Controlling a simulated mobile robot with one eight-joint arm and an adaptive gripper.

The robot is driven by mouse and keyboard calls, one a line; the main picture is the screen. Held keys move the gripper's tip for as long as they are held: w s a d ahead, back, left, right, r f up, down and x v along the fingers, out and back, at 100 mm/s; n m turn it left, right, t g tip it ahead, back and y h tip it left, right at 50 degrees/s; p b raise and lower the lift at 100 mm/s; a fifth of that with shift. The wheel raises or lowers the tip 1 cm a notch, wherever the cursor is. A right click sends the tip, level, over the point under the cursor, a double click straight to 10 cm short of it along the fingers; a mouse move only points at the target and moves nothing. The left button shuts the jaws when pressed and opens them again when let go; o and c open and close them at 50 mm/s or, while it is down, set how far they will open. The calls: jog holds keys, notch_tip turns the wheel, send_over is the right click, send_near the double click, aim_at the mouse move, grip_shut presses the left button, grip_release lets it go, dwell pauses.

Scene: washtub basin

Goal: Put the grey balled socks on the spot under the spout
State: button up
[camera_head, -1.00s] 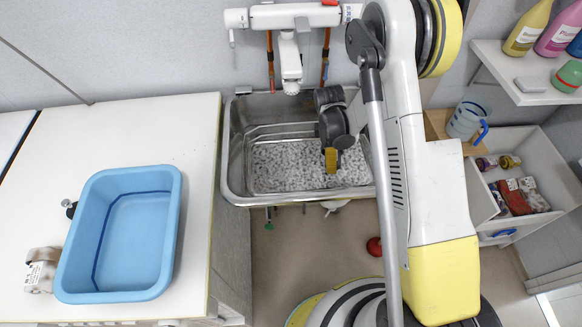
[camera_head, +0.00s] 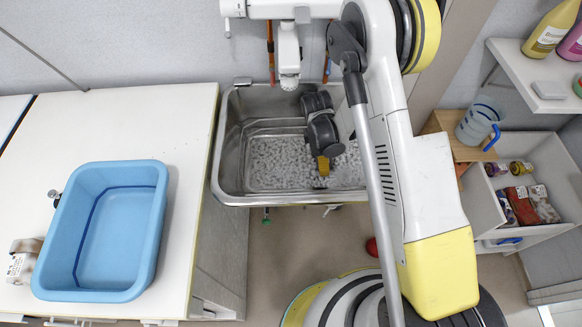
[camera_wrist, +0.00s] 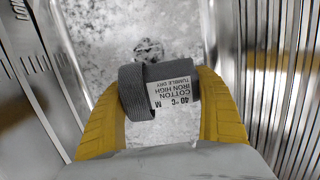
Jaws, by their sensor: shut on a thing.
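The grey balled socks (camera_wrist: 160,88), a rolled ribbed bundle with a white care label, are between the two yellow fingers of my gripper (camera_wrist: 160,110) in the wrist view. The fingers are shut on them. In the head view my gripper (camera_head: 323,166) points down inside the steel basin (camera_head: 228,160), right of and nearer the front than the white spout (camera_head: 289,75). The socks are hidden there. The basin floor under the spout has a speckled grey-white look. In the wrist view a small mottled round thing (camera_wrist: 148,48) lies beyond the socks; I cannot tell what it is.
A blue tub (camera_head: 157,220) stands on the white counter (camera_head: 190,120) at left, by a labelled bundle (camera_head: 22,266). At right are a jug (camera_head: 478,122), an open drawer (camera_head: 550,228) with several bundles, and a shelf (camera_head: 510,60). The basin walls rise close around my gripper.

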jog(key=b, duration=0.3)
send_over(291, 171)
jog(key=shift+f, duration=0.1)
jog(key=f+b, duration=0.1)
jog(key=f, duration=0.1)
jog(key=f+b, duration=0.1)
jog(key=shift+w+a+f, duration=0.1)
jog(key=shift+a+f, duration=0.1)
jog(key=shift+f, duration=0.15)
jog(key=shift+r, duration=0.15)
jog(key=o, duration=1.2)
jog(key=r+p, duration=0.1)
jog(key=r, duration=0.1)
jog(key=r+p, duration=0.1)
jog(key=r, duration=0.2)
jog(key=a+r+p, duration=0.1)
jog(key=r, duration=0.1)
jog(key=shift+r+p, duration=0.2)
jog(key=shift+p, duration=0.1)
